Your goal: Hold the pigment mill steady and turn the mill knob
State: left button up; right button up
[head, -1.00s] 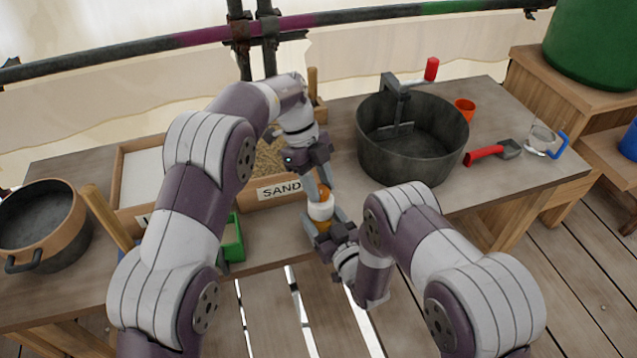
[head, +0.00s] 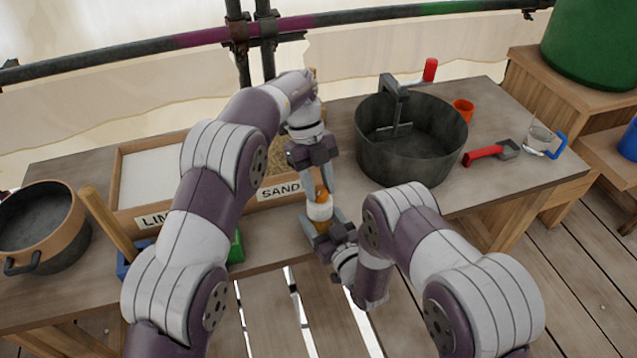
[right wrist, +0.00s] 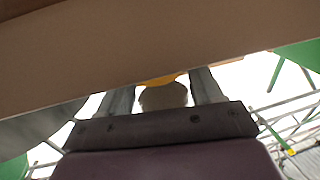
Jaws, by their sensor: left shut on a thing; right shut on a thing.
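The pigment mill (head: 319,211), a small orange and white cylinder, stands near the front edge of the table. My right gripper (head: 323,224) is shut on its lower part, one finger on each side. My left gripper (head: 321,186) comes down from above and is shut on the orange mill knob (head: 321,195) at the top; its fingers partly hide the knob. In the right wrist view, a pale rounded part of the mill (right wrist: 163,97) shows between the two fingers, with a strip of orange above it.
A dark pot (head: 415,150) stands right of the mill, with a red-handled scoop (head: 485,155) and an orange cup (head: 463,109) beyond it. A wooden box with a SAND label (head: 281,191) is behind to the left. A copper-coloured pan (head: 40,228) sits at far left.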

pick_arm(q)
jog(key=o, duration=1)
jog(key=shift+o, duration=0.2)
jog(key=shift+w+r, duration=0.25)
jog(key=shift+r, duration=0.25)
jog(key=shift+v, duration=3.2)
jog(key=shift+s+a, duration=0.1)
jog(key=shift+a, duration=0.05)
